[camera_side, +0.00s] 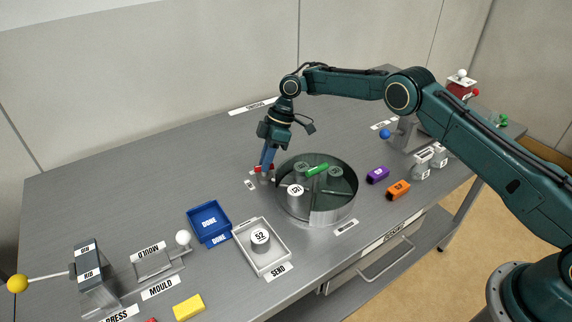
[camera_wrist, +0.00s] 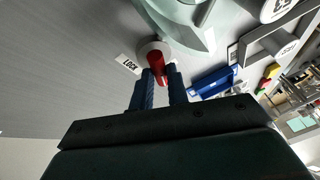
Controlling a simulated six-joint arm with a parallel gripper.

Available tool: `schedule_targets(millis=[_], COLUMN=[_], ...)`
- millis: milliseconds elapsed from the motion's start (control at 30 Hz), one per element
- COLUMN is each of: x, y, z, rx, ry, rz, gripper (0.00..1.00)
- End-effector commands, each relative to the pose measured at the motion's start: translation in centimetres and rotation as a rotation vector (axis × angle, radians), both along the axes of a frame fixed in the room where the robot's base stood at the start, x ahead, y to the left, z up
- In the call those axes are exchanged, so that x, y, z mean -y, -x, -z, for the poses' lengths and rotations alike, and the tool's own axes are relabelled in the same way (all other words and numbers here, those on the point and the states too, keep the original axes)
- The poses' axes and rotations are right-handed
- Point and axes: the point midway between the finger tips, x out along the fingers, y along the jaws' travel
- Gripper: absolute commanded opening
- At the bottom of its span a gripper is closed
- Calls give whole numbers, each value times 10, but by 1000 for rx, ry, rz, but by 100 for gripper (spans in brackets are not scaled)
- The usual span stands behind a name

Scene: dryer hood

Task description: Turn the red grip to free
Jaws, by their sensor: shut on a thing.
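The red grip (camera_wrist: 156,66) sits on a round pale base on the table, beside the dryer hood. In the side view the red grip (camera_side: 264,168) shows just left of the hood (camera_side: 318,212), partly hidden by my fingers. My gripper (camera_wrist: 163,84) has its blue fingers on either side of the red grip and is shut on it. In the side view my gripper (camera_side: 267,160) points down at the grip. A label reading LOCK (camera_wrist: 128,64) lies left of the grip in the wrist view. I cannot see a FREE label clearly.
The round hood holds a green piece (camera_side: 317,169) and several grey cylinders. A blue DONE tray (camera_side: 189,221) and a white SEND tray (camera_side: 238,238) stand in front. Purple (camera_side: 377,175) and orange (camera_side: 398,190) blocks lie right of the hood. The table left of the grip is clear.

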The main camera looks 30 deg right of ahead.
Motion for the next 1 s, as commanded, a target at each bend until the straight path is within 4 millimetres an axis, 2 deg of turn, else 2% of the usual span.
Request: schedule_targets(millis=[1000], x=[2], y=[1], z=[1], rx=[-4], ry=[4], rz=[-63], gripper=[0])
